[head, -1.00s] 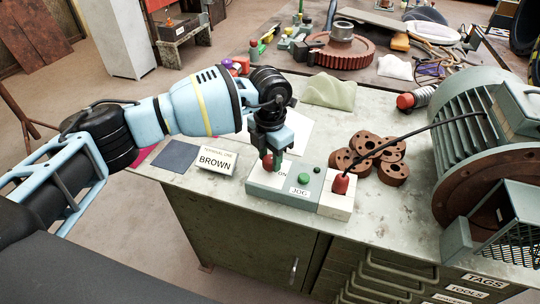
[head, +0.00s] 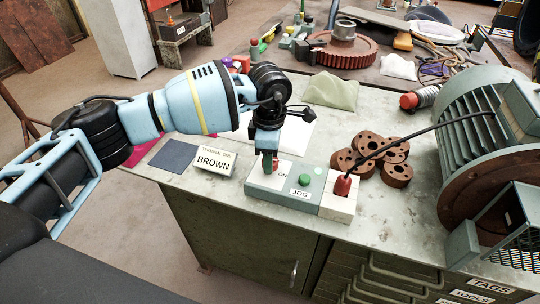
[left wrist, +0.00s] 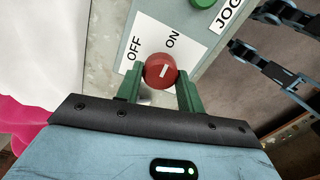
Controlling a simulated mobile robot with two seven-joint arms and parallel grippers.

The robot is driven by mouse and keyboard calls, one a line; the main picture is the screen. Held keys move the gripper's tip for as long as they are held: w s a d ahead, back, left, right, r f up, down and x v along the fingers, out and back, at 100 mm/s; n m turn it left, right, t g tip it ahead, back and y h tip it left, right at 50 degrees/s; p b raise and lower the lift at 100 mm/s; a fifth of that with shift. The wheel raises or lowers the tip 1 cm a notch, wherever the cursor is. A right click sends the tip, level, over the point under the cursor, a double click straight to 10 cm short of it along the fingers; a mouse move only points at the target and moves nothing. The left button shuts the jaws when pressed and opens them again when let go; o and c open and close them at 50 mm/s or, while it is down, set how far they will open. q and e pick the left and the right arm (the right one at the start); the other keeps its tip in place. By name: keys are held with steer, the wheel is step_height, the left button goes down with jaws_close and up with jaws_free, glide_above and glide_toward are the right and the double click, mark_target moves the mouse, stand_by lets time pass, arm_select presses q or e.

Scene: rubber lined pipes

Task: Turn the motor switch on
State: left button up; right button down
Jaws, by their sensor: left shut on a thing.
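The motor switch is a red round knob (left wrist: 160,71) with a short white mark, on a white plate (left wrist: 150,38) printed OFF and ON. In the left wrist view the mark appears to point nearer to ON. My left gripper (left wrist: 160,88) has its green fingers on either side of the knob and is shut on it. In the head view the left gripper (head: 269,166) points down at the left end of the grey control box (head: 258,190), mostly hiding the knob. My right gripper is not in view.
A green button (head: 305,179) with a JOG label and a red cable plug (head: 343,186) sit on the box. The large motor (head: 470,140) stands to the right, with brown flanged parts (head: 370,158) beside it. A BROWN sign (head: 214,162) stands left of the box.

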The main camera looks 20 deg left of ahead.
arm_select(q)
steer(key=shift+m, duration=0.4)
steer(key=o, duration=1)
steer(key=shift+r, duration=0.25)
step_height(320, 180, up, 7)
steer(key=shift+r, duration=0.2)
steer(key=shift+f, duration=0.1)
